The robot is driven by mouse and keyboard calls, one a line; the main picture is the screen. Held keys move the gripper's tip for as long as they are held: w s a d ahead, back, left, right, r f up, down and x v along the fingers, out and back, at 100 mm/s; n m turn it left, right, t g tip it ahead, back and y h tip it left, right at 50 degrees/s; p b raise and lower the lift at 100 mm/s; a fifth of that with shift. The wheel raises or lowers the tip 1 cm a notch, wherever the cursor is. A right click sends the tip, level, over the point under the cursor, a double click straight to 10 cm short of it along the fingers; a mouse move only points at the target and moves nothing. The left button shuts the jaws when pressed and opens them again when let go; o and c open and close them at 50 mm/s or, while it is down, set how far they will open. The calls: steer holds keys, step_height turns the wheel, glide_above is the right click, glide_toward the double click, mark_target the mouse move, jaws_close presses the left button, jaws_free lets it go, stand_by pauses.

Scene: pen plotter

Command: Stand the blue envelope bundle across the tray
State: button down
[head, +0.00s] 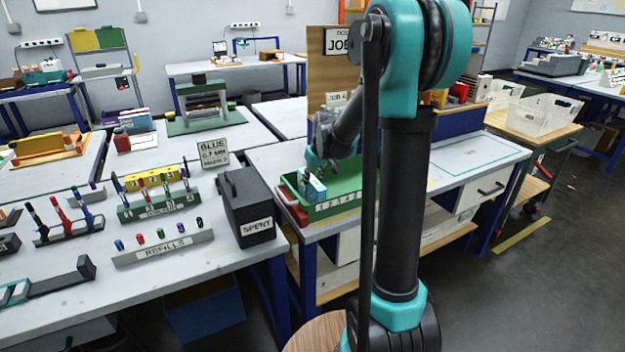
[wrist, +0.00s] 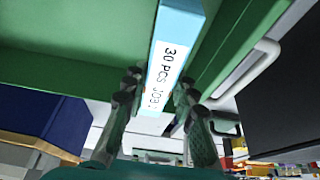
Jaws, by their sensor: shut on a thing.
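The blue envelope bundle (wrist: 175,45) is a light-blue block with a white label reading "30 PCS JOB". My gripper (wrist: 160,82) is shut on it, one finger on each side. In the head view the bundle (head: 314,189) looks upright at the left end of the green tray (head: 352,203), which has numbered marks along its front. My gripper (head: 316,170) is small there, just above the bundle and partly hidden by my arm. Green tray surfaces (wrist: 70,40) lie on both sides of the bundle in the wrist view. I cannot tell whether its base touches the tray floor.
A black "SPENT" box (head: 246,208) stands left of the tray, across a gap between benches. My arm hides part of the bench. A bare outlined area (head: 470,157) lies to the right.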

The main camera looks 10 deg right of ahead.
steer(key=c, duration=1.2)
jaws_free()
steer(key=shift+f, duration=0.1)
steer(key=v, duration=1.2)
steer(key=s+d+f+m, duration=0.1)
steer(key=s+f, duration=0.4)
steer(key=s, duration=0.3)
steer(key=s+f+m+h, duration=0.1)
steer(key=s+f, duration=0.5)
steer(key=s, duration=0.3)
steer(key=s+d+f+m, duration=0.1)
steer(key=s+f, duration=0.5)
steer(key=s, duration=0.3)
steer(key=shift+s+d+m, duration=0.1)
steer(key=shift+d+m, duration=0.2)
steer(key=shift+d, duration=0.05)
